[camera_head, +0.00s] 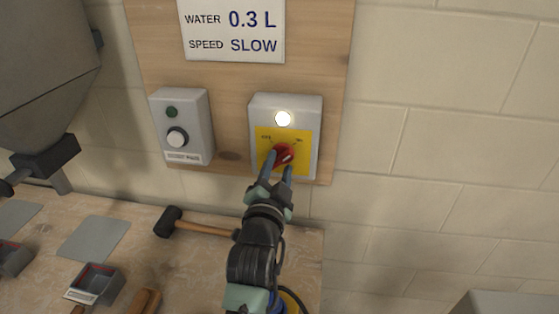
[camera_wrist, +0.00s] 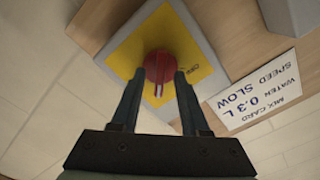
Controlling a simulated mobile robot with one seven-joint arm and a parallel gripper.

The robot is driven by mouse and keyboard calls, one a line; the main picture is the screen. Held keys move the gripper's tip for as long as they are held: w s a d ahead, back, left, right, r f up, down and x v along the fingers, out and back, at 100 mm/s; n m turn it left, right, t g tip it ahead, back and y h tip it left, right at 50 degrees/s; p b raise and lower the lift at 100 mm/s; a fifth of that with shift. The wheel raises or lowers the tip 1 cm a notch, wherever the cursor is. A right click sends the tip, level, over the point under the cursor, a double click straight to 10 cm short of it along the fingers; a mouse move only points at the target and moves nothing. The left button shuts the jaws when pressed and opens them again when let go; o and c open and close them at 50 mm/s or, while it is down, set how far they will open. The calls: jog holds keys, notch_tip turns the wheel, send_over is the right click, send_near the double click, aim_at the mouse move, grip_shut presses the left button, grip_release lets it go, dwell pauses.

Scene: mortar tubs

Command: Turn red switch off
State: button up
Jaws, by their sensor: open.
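The red switch (camera_head: 284,155) is a round knob on a yellow plate (camera_head: 304,144) on a grey box (camera_head: 314,110), fixed to a wooden board. A round lamp (camera_head: 283,119) above it glows white. My gripper (camera_head: 276,164) is open, with its fingertips at the knob, one on each side. In the wrist view the red switch (camera_wrist: 159,68) sits just beyond and between the two fingertips (camera_wrist: 158,73), its ridge running roughly along the fingers. I cannot tell whether the fingers touch it. The end of an "OFF" label shows beside the knob.
A second grey box (camera_head: 196,100) with a dark knob and green button is to the left. A mix card (camera_head: 235,30) hangs above. A mallet (camera_head: 190,226), grey plates and small tubs (camera_head: 97,284) lie on the bench. The wall at right is bare.

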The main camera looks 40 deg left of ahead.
jog(key=shift+w+a, duration=0.35)
jog(key=shift+w, duration=0.2)
jog(key=shift+c, duration=0.3)
grip_shut()
